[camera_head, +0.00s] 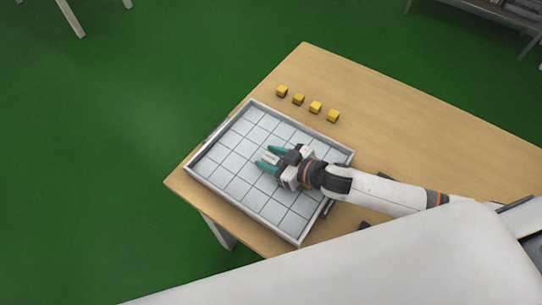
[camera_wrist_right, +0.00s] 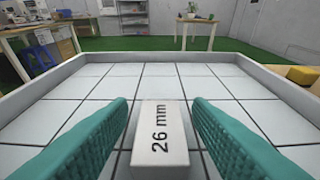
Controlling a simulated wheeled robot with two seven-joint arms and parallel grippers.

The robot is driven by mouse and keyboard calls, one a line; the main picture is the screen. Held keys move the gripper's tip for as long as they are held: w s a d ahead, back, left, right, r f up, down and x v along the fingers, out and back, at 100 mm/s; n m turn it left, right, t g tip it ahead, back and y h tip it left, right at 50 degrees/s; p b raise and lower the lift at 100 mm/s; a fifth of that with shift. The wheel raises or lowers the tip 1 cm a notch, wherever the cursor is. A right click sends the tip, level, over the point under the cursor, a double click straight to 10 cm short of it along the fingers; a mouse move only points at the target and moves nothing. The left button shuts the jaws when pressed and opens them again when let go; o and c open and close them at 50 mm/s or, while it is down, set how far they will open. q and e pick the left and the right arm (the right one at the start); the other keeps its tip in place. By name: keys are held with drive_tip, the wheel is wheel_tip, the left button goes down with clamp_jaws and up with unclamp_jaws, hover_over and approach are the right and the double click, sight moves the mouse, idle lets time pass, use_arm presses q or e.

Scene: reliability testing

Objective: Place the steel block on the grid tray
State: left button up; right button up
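The steel block (camera_wrist_right: 160,142) is a pale, light-grey bar marked "26 mm". It lies on the grid tray between my right gripper's fingers, and in the head view it shows as a small pale bar (camera_head: 270,158). My right gripper (camera_head: 270,158) has two teal fingers, one on each side of the block. In the right wrist view (camera_wrist_right: 160,120) the fingers stand apart, with narrow strips of tray showing beside the block. The grid tray (camera_head: 222,182) is white, divided into squares, with a raised rim. My left gripper is out of view.
The tray sits at the left end of a wooden table (camera_head: 410,120). Several small yellow blocks (camera_head: 298,99) stand in a row behind the tray. The table surface to their right is clear. Dark items lie by the tray's right edge, partly hidden by my arm.

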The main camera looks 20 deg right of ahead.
drive_tip(key=shift+r, duration=0.15)
drive_tip(key=v, duration=1)
drive_tip(key=shift+s+d, duration=0.15)
drive_tip(key=shift+s, duration=0.1)
drive_tip(key=shift+s+d+r, duration=0.35)
drive_tip(key=shift+s+d, duration=0.05)
drive_tip(key=shift+s, duration=0.1)
